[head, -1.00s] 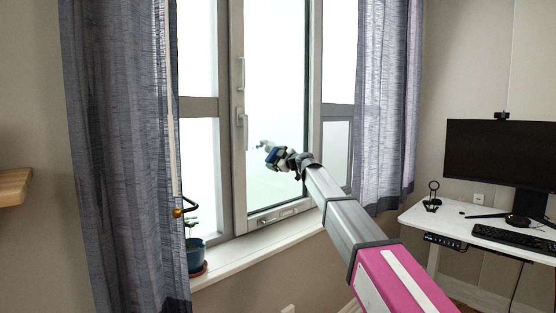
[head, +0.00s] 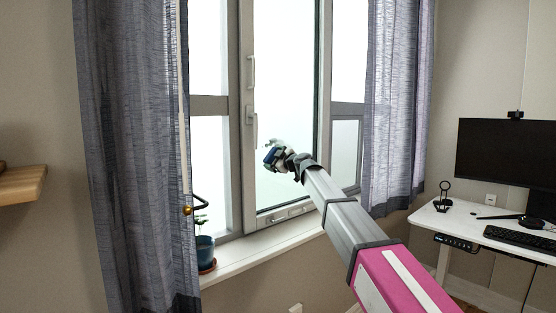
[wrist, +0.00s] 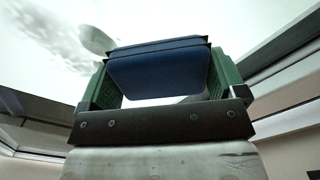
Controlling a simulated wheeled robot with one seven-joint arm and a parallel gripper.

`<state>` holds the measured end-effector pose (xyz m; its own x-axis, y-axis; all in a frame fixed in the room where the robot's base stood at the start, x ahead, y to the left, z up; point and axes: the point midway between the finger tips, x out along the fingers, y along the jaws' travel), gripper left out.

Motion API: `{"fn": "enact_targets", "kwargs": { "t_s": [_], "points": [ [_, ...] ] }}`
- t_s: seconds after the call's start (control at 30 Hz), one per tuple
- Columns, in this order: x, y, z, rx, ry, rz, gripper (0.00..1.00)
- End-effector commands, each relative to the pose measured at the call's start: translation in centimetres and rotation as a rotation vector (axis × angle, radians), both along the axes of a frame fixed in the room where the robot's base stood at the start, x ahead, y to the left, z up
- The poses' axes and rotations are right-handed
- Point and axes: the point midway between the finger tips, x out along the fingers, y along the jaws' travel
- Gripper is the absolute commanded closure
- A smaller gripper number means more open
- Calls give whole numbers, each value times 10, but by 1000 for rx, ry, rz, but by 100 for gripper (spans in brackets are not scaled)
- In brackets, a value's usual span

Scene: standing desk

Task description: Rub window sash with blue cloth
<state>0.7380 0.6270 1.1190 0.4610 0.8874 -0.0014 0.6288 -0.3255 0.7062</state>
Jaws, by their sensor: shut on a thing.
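The window sash (head: 248,175) is the grey-framed middle panel with bright glass and handles on its left side. My gripper (head: 270,155) is in front of the lower part of its glass. In the wrist view my gripper (wrist: 165,85) has green fingers on both sides of a dark blue cloth (wrist: 160,72) and is shut on it. The cloth is a small blue patch at the gripper tip in the head view. A greyish smear (wrist: 50,38) and a darker round blur show on the pale pane in the wrist view. I cannot tell if the cloth touches the glass.
Grey curtains hang left (head: 130,150) and right (head: 395,110) of the window. A blue plant pot (head: 204,250) stands on the left of the sill (head: 262,247). A white desk (head: 455,220) with a monitor (head: 508,155) and keyboard is at right. A wooden shelf (head: 20,185) juts in at left.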

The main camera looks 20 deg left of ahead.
Motion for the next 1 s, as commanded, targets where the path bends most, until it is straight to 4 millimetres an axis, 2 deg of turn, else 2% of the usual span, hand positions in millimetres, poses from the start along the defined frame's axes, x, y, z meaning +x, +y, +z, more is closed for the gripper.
{"fn": "enact_targets", "kwargs": {
  "t_s": [0.17,0.6,1.0],
  "points": [
    [-3,1,1,1,0,-1,29],
    [-1,4,22,0,-1,-1,29],
    [23,-9,22,0,-1,-3,29]
  ]
}}
